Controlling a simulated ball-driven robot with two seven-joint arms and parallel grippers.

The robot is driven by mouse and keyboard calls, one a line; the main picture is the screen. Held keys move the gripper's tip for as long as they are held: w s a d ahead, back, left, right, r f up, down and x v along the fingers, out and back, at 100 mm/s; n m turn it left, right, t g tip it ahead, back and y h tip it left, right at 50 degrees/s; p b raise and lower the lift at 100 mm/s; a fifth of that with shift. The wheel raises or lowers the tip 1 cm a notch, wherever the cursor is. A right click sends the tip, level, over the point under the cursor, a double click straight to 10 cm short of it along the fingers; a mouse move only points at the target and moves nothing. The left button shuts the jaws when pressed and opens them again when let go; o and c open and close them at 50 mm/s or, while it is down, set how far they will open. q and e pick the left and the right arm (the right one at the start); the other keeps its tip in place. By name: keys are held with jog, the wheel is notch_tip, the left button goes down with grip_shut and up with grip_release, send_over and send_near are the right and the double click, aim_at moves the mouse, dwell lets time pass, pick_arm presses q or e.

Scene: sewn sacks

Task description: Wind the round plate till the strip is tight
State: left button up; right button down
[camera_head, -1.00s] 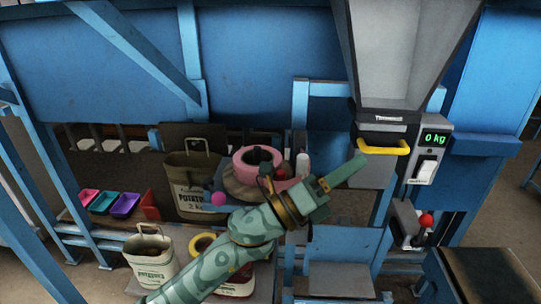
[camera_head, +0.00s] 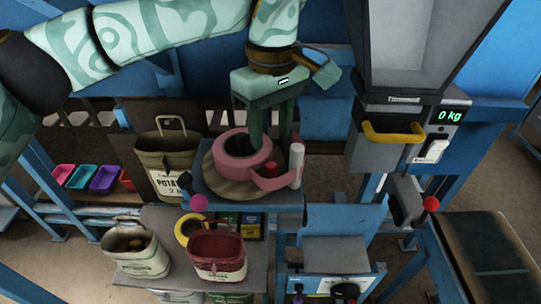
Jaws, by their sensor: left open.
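The round plate (camera_head: 219,190) is a tan disc on a blue stand at the middle of the view. A thick pink roll (camera_head: 243,164) lies on it. A pink strip (camera_head: 275,183) runs from the roll's right side to an upright white post (camera_head: 297,160), bowing outward in a curve. My left gripper (camera_head: 270,138) reaches down from above, open, with its fingers apart over the right part of the roll. I cannot tell whether a finger touches the roll; part of the roll and plate is hidden behind the fingers. My right gripper is out of view.
Sacks (camera_head: 216,254) and a yellow ring (camera_head: 188,228) are on the lower shelf. A potato sack (camera_head: 166,160) stands left of the plate. Small coloured trays (camera_head: 103,179) are at the far left. A grey hopper with a yellow handle (camera_head: 393,133) is at the right.

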aim_at(271, 164)
pick_arm(q)
notch_tip(271, 164, down, 8)
jog(key=shift+p, duration=0.4)
grip_shut()
